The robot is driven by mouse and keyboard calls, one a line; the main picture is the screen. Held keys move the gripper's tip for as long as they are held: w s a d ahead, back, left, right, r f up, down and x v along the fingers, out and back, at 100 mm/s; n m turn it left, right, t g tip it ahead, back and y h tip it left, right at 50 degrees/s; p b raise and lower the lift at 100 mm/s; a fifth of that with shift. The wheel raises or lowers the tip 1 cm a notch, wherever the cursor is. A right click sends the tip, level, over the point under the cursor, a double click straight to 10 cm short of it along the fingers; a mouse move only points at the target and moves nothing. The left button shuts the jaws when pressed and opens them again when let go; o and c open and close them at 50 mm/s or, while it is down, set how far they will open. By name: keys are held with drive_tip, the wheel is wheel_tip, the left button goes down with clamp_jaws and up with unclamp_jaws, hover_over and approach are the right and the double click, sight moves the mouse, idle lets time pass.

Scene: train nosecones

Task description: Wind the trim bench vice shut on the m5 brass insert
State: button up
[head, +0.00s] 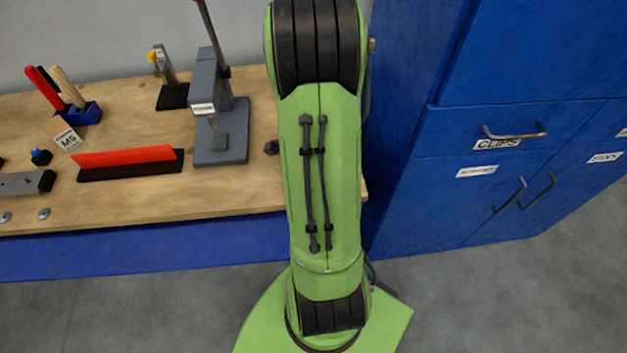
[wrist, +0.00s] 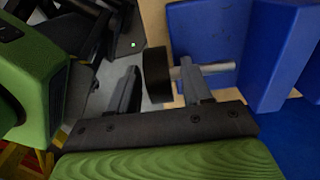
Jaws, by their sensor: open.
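In the wrist view, the trim bench vice shows as blue blocks (wrist: 208,38) with a silver screw bar (wrist: 222,69) ending in a black round knob (wrist: 155,72). My gripper (wrist: 160,66) is open, with one finger on each side of the knob in the picture. I cannot tell whether either finger touches it. The right finger overlaps the screw bar. The m5 brass insert cannot be made out in either view. In the head view my green arm hides the right end of the bench, and neither the gripper nor the vice can be made out there.
The wooden bench (head: 240,190) carries a grey press (head: 222,145), a red strip on a black base (head: 128,157) and a blue tool holder (head: 82,115). A blue cabinet (head: 400,190) stands right of the arm. The grey floor in front is clear.

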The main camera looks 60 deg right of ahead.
drive_tip(key=shift+c, duration=0.2)
clamp_jaws()
drive_tip(key=shift+d, duration=0.1)
